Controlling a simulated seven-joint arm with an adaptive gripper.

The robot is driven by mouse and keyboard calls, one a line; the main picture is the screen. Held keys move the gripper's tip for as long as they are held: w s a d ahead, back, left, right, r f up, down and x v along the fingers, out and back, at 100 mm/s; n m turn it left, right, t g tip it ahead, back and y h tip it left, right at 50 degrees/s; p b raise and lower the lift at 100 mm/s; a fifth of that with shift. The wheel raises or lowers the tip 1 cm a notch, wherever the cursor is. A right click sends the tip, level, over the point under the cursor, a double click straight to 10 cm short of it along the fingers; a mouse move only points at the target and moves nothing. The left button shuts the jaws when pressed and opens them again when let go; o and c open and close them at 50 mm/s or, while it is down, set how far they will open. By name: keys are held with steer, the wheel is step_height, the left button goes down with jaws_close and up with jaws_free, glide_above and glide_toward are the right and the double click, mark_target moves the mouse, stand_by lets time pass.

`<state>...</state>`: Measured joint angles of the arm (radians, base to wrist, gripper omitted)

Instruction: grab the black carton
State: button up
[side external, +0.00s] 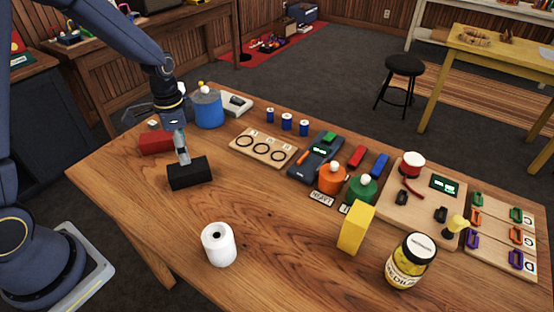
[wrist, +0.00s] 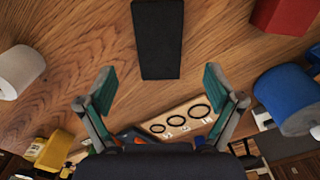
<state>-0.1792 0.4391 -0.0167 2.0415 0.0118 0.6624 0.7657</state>
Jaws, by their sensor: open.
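The black carton (side external: 190,174) lies flat on the wooden table near its left end in the side view. In the wrist view the black carton (wrist: 157,40) is at the top middle, beyond the fingertips. My gripper (side external: 184,160) appears just above and behind the carton in the side view. In the wrist view my gripper (wrist: 158,88) is open, its two teal-padded fingers wide apart with nothing between them. I cannot tell whether a fingertip touches the carton.
A red box (side external: 156,141) and a blue canister (side external: 208,108) stand close behind the carton. A white roll (side external: 219,246) stands to its front right. A ring board (side external: 263,147) lies to its right. The tabletop (side external: 130,190) left of the carton is clear.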

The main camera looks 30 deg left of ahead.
mark_target(188, 167)
step_height(188, 167, down, 8)
steer(key=shift+s+f, duration=0.1)
steer(key=shift+f, duration=0.05)
stand_by(0.3)
steer(key=shift+c, duration=0.2)
steer(key=c, duration=1.3)
steer(key=shift+o, duration=0.2)
